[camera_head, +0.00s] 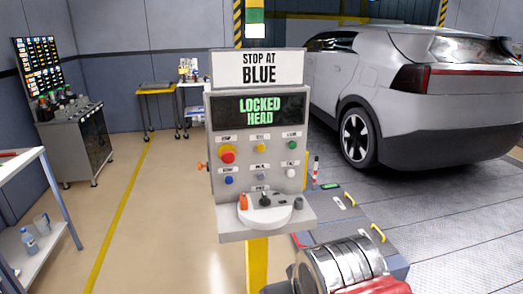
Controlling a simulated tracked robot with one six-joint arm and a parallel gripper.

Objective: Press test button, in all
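A grey control panel (219,200) stands upright in the middle on a yellow post. Its dark screen (259,111) reads "LOCKED HEAD" in green. A metal and red part of my arm shows at the bottom right; my gripper's fingers are not visible.
A sign (258,68) above the screen reads "STOP AT BLUE". A white round tray (262,216) with small items sits on the panel's ledge. A silver car (420,95) stands behind at the right. The floor left of the panel is clear up to a workbench (22,160).

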